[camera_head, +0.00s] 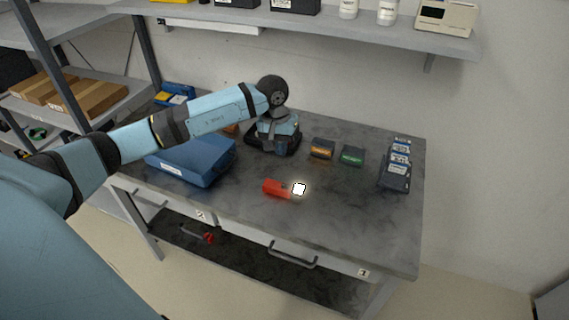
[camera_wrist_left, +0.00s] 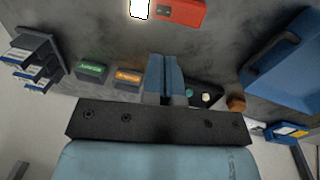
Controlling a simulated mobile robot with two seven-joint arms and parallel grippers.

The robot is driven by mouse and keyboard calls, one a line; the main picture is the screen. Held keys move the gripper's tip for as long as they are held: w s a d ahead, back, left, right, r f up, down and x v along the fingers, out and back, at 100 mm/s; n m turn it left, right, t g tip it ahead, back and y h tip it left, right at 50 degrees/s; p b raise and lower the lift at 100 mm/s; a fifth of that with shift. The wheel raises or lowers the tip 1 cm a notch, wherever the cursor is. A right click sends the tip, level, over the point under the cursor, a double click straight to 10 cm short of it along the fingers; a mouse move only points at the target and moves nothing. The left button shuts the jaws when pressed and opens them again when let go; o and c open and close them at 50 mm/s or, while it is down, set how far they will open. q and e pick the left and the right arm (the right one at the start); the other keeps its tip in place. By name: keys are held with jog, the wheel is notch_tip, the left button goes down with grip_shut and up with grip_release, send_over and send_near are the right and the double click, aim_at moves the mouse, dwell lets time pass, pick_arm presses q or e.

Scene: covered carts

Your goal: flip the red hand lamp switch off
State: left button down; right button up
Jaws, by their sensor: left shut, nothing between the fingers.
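The red hand lamp (camera_head: 273,187) lies on the grey workbench (camera_head: 330,215), near its front middle. Its square face (camera_head: 299,189) at the right end glows bright white. The lamp also shows at the top of the left wrist view (camera_wrist_left: 180,12), with the lit face (camera_wrist_left: 139,9) cut by the frame edge. My right gripper is not in view.
A blue bin (camera_head: 205,165) stands left of the lamp. An orange-labelled box (camera_head: 321,150) and a green-labelled box (camera_head: 352,156) stand behind it, right of my gripper. A dark rack (camera_head: 394,178) stands at the right. A shelf (camera_head: 440,42) hangs above. The bench's front right is clear.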

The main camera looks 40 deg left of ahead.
aim_at(287, 186)
pick_arm(q)
jog(key=f+p, duration=0.1)
jog(key=f, duration=0.3)
jog(key=d+f+p, duration=0.1)
jog(key=f, duration=0.3)
jog(key=f+p, duration=0.1)
jog(key=f, duration=0.3)
jog(key=shift+w+d, duration=0.2)
jog(key=shift+d, duration=0.05)
jog(key=shift+f, duration=0.5)
